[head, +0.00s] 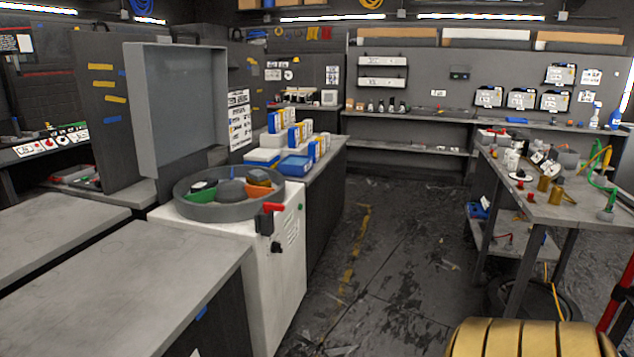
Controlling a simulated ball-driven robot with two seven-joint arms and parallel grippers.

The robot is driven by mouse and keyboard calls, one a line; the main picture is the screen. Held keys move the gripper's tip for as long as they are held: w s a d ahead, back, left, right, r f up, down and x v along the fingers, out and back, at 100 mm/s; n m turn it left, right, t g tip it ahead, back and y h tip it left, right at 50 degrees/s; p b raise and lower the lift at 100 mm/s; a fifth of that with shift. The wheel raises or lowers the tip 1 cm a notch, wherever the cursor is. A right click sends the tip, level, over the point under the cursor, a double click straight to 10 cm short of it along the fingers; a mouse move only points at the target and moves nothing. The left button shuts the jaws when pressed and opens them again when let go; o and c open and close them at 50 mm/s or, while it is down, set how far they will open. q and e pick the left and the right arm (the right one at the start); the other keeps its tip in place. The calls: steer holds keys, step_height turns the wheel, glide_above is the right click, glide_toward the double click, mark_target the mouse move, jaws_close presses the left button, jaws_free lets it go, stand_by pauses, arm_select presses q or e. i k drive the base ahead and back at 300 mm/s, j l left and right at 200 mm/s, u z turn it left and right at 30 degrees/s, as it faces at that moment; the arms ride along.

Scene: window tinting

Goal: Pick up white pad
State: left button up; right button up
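No white pad can be made out for certain. Several small white items stand among clutter on the right workbench (560,210), including a flat white round piece (520,176), but they are too small to tell whether one is a pad. Neither of my grippers is in view.
A white cabinet (285,290) with a grey round tray (228,212) on top stands left of centre. Grey worktops (120,290) fill the lower left. The dark floor (385,270) between cabinet and workbench is open. A ribbed gold object (530,340) sits at the bottom right.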

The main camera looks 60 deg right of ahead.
mark_target(259, 176)
steer(key=z, duration=1.45)
steer(key=i+j, duration=0.7)
steer(key=i, duration=0.25)
